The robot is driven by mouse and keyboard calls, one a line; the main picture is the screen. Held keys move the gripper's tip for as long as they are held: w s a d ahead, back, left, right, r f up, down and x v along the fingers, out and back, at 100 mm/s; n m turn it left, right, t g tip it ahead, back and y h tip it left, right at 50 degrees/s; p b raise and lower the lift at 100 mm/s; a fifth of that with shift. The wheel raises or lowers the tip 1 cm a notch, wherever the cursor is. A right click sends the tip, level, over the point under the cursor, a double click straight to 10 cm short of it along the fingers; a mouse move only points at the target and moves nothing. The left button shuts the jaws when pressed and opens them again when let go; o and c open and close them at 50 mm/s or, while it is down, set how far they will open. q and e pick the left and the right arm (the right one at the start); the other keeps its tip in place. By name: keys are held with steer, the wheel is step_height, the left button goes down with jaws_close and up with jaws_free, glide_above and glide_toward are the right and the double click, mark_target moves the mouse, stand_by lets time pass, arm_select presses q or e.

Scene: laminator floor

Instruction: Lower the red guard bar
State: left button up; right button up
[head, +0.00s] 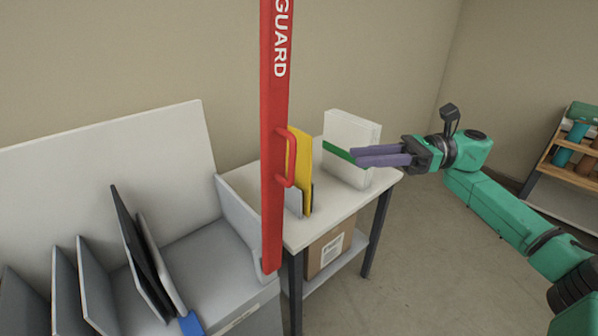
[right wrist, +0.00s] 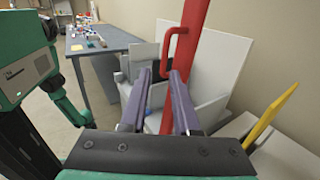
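The red guard bar (head: 273,130) stands upright in the head view, with the white word GUARD on it and a red loop handle (head: 289,158) on its right side. In the right wrist view the bar (right wrist: 192,45) rises beyond the fingers, and its handle (right wrist: 172,52) shows just above and between them. My right gripper (head: 357,156) is open and empty, to the right of the handle and apart from it. Its two purple fingers point left toward the bar, and they also show in the right wrist view (right wrist: 158,80). My left gripper is in neither view.
A white side table (head: 323,211) holds a yellow upright sheet (head: 303,165) and a white box with a green stripe (head: 352,132). A cardboard box (head: 328,254) sits on its lower shelf. A grey machine (head: 206,262) with dark divider plates stands left. A shelf rack (head: 577,155) stands far right.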

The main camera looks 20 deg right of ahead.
steer(key=p, duration=0.3)
glide_toward(294, 158)
steer(key=w+a, duration=0.1)
steer(key=a, duration=0.1)
steer(key=a+p, duration=0.1)
steer(key=a, duration=0.1)
steer(key=w+a+p, duration=0.1)
steer(key=a, duration=0.2)
steer(key=a+p, duration=0.1)
steer(key=a, duration=0.1)
steer(key=shift+w+a+f, duration=0.15)
steer(key=shift+a+f, duration=0.05)
steer(key=shift+a, duration=0.1)
steer(key=shift+w+a+f, duration=0.2)
steer(key=shift+a+f, duration=0.05)
jaws_close()
